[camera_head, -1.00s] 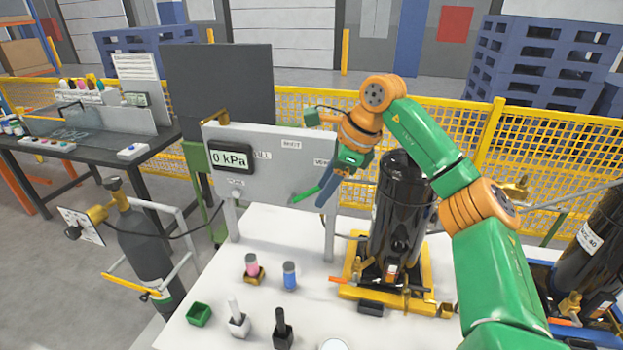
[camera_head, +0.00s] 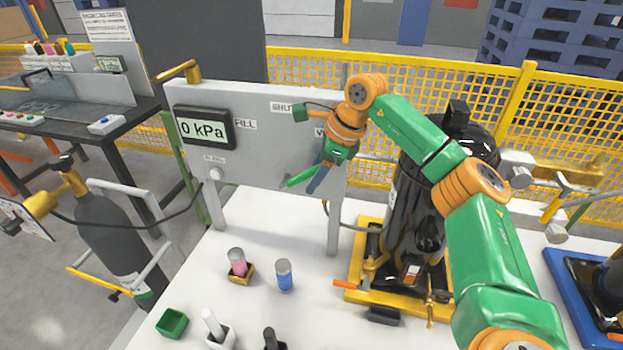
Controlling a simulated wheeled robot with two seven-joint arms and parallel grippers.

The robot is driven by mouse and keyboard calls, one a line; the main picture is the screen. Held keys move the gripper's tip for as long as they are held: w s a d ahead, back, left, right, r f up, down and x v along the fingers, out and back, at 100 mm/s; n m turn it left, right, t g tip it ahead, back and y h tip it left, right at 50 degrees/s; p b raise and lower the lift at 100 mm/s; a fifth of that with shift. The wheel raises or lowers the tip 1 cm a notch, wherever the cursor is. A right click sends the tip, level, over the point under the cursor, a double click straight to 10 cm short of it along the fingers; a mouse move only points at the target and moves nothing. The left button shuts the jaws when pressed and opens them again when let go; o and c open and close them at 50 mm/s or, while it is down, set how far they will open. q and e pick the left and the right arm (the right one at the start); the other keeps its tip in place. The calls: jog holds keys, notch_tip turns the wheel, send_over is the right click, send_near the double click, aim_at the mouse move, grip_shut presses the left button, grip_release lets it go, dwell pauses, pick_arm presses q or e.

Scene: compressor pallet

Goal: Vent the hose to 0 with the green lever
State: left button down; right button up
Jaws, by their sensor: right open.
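The grey panel (camera_head: 259,110) stands on the white table, and its display (camera_head: 203,130) reads 0 kPa. The green lever (camera_head: 300,179) is low on the panel's right part and slants down to the left. My right gripper (camera_head: 320,176) is at the lever's right end, pointing down, with its jaws open; whether a finger touches the lever I cannot tell. The gripper and wrist partly cover the label and valve there. A dark hose (camera_head: 150,226) runs from the panel's lower left to the grey gas cylinder (camera_head: 112,240). My left gripper is out of view.
A black compressor (camera_head: 415,215) on a yellow base stands right of the panel, close to my right arm. Pink (camera_head: 238,264) and blue (camera_head: 284,275) capped pieces, a green box (camera_head: 172,323) and other small items stand on the front table. The table just below the lever is clear.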

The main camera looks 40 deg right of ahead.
jog(key=shift+x, duration=1.15)
jog(key=shift+c, duration=0.4)
grip_shut()
